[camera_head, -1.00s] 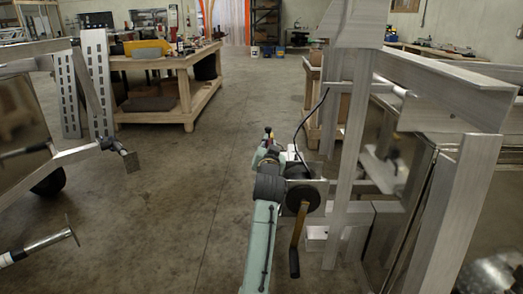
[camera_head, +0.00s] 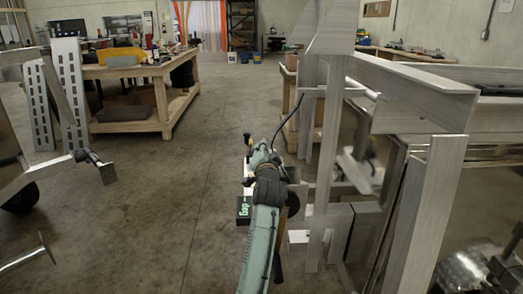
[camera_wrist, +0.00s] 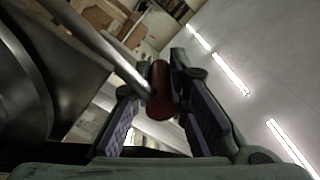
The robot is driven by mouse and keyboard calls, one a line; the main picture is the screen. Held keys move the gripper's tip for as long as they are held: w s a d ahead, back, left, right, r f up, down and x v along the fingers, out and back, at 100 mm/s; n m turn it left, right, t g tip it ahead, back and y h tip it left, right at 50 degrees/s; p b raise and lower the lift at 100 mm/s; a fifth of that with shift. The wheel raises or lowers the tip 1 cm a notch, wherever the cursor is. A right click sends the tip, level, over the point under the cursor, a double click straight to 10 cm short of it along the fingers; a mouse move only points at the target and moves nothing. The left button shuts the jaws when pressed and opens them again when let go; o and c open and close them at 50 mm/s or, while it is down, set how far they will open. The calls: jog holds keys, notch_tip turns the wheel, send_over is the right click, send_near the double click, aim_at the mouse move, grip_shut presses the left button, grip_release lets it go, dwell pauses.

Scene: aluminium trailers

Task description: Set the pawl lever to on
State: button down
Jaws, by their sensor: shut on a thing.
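In the wrist view my gripper (camera_wrist: 154,82) has a finger on each side of a reddish-brown knob (camera_wrist: 160,92) and is shut on it. The knob sits at the end of a thin metal rod (camera_wrist: 105,45) that comes in from the upper left. It looks like the pawl lever, but its on or off position cannot be read. In the head view the winch (camera_head: 293,203) is on the trailer's upright post, mostly hidden behind my arm. Its crank handle (camera_head: 279,262) hangs down beside my arm. The fingers cannot be made out there.
The aluminium trailer frame (camera_head: 418,85) with upright posts fills the right side. Another trailer's parts (camera_head: 68,95) stand at the left. A wooden workbench (camera_head: 130,72) stands at the back left. The concrete floor (camera_head: 165,200) between them is clear.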

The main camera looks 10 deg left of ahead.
jog(key=c, duration=1.5)
grip_release()
jog(key=shift+c, duration=0.2)
notch_tip(320, 180, up, 10)
jog(key=shift+r, duration=0.1)
